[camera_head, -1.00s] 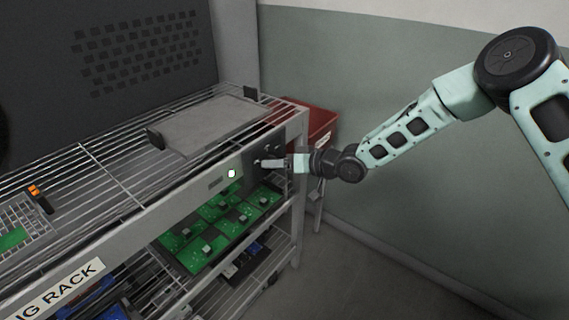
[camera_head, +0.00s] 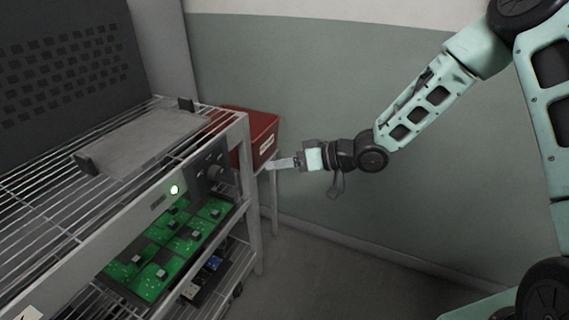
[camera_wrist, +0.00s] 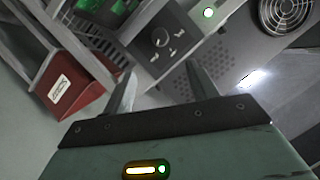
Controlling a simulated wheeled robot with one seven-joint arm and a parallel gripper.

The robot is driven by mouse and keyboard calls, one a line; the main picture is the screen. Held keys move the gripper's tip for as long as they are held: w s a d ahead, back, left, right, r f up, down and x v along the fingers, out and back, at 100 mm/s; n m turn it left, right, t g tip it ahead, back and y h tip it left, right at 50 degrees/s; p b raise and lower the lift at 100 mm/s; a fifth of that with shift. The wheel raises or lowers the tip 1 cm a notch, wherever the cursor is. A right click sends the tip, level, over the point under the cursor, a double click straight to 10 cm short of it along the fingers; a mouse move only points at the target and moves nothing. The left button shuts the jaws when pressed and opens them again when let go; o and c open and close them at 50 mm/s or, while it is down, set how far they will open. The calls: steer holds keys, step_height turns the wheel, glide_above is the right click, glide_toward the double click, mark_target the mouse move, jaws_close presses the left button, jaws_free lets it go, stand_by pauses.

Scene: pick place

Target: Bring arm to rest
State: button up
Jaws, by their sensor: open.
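My gripper (camera_head: 284,163) is at the end of my mint-green arm, to the right of the wire rack's (camera_head: 247,128) end post. It points left toward the rack and is clear of it in the head view. In the wrist view my gripper (camera_wrist: 160,88) shows two fingers spread apart with nothing between them. Beyond them is a dark control panel with a round knob (camera_wrist: 160,37); the panel (camera_head: 208,172) also shows on the rack's front in the head view.
A red bin (camera_head: 262,135) stands behind the rack's right end. A grey tray (camera_head: 140,140) lies on the top shelf. Green circuit boards (camera_head: 190,237) sit on a shelf below. The floor right of the rack is open.

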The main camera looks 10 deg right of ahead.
steer(key=shift+s+d, duration=0.1)
steer(key=shift+d, duration=0.1)
steer(key=s+r+g+h+p, duration=0.1)
steer(key=s+r+g+h, duration=0.2)
steer(key=s, duration=1.3)
steer(key=s+r+n+g+h+p, duration=0.1)
steer(key=s+r+h, duration=0.7)
steer(key=s, duration=0.8)
steer(key=shift+s+d+r+g+h+p, duration=0.15)
steer(key=shift+d+g+h+p, duration=0.4)
steer(key=shift+g, duration=0.55)
